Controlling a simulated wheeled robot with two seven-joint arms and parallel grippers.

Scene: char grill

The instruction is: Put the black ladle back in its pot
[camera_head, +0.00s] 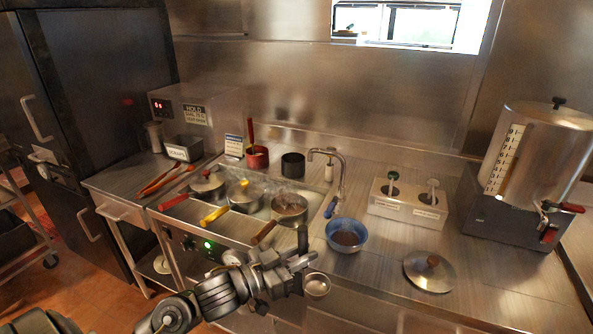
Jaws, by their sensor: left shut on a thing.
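My left gripper (299,262) is at the front edge of the counter, shut on the black ladle. The ladle's dark handle (302,237) sticks up above the jaws, and its round metal bowl (317,285) hangs below them, in front of the counter. The jaws hide the middle of the ladle. A small black pot (293,166) stands upright at the back of the counter, behind the pans and well away from the gripper. It looks empty. A red pot (258,158) with a red-handled ladle in it stands to its left. My right gripper is not in view.
Several pans with handles stand on the hot top, including a brown-handled pan (289,208). A faucet (341,178), a blue bowl (346,236), a steel pump holder (408,205) and a loose lid (429,271) are to the right. A large urn (535,150) stands far right.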

